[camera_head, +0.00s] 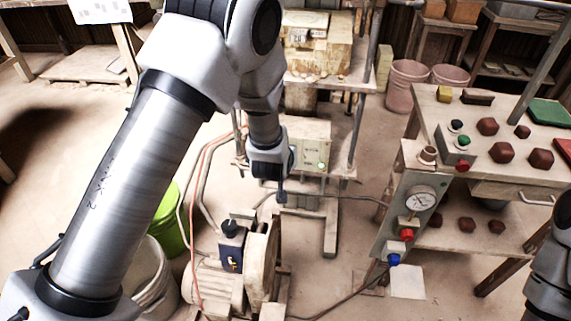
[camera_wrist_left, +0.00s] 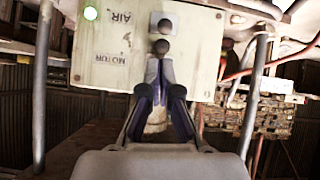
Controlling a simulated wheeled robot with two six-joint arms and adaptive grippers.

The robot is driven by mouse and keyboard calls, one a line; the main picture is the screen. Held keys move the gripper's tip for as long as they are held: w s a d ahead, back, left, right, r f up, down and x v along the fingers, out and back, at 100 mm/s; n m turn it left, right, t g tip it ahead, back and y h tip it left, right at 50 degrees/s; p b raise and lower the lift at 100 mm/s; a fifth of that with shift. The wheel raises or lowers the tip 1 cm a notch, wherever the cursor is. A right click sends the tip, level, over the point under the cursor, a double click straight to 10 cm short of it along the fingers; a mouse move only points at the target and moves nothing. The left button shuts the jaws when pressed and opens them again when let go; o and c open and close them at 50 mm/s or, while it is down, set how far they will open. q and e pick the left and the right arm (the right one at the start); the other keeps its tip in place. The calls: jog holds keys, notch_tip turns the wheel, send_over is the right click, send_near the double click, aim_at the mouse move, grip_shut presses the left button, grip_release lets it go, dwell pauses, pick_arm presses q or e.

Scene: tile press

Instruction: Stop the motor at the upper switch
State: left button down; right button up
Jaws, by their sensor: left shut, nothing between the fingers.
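A pale switch box (camera_head: 308,133) stands on the frame behind my left gripper (camera_head: 282,194). In the left wrist view the box (camera_wrist_left: 112,40) appears upside down, with MOTOR and AIR labels. Only part of my right arm shows.
A pale motor-driven machine (camera_head: 262,262) stands on the floor below, with hoses and cables nearby. A green bucket (camera_head: 172,222) is to its left. A control table (camera_head: 430,100) with a gauge (camera_head: 420,200), buttons and dark red tiles stands at right. Metal posts flank the box.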

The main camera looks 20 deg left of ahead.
pick_arm(q)
jog(key=shift+w+a+r+p, duration=0.25)
jog(key=shift+w+r+p, duration=0.1)
jog(key=shift+w+r, duration=0.35)
pick_arm(e)
jog(key=shift+r, duration=0.65)
jog(key=shift+s, duration=0.1)
